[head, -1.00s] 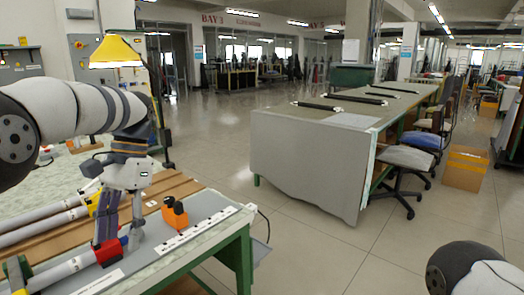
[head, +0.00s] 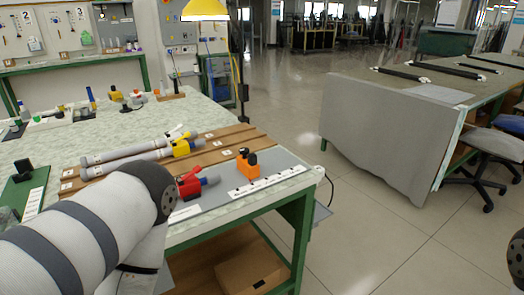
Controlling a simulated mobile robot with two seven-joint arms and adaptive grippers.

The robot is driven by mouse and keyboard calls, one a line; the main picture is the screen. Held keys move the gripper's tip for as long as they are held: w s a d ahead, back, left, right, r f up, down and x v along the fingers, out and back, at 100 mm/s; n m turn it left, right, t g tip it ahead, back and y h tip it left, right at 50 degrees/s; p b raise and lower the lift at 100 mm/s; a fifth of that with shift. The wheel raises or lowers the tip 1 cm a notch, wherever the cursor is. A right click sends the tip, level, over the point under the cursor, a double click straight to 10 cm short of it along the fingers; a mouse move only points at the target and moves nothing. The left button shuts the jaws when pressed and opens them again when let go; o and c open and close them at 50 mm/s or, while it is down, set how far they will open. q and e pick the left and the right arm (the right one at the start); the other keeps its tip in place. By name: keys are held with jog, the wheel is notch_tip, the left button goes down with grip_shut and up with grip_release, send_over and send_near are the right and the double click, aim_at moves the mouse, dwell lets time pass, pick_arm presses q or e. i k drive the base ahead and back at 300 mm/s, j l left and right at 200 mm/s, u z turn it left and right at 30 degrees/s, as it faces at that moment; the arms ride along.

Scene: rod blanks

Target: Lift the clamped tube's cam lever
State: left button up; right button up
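A grey tube (head: 211,181) sits in a red clamp (head: 190,186) on the grey strip at the table's front. A red lever (head: 194,173) shows on top of this clamp, and my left arm covers the tube to its left. Two more grey tubes (head: 125,163) lie side by side on the brown wooden rack (head: 238,134), one with a yellow clamp (head: 181,147) whose white lever (head: 181,134) sticks up. My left arm fills the lower left and bends downward, with its gripper out of view. Only a bit of my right arm shows at the right edge.
An orange block (head: 247,168) with black knobs stands right of the red clamp. A green plate (head: 22,190) with a black upright part is at the table's left. Small parts stand at the back. A yellow lamp (head: 205,9) hangs above. Open floor separates a second table (head: 385,130).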

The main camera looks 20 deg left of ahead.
aim_at(196, 169)
jog(key=u, duration=1)
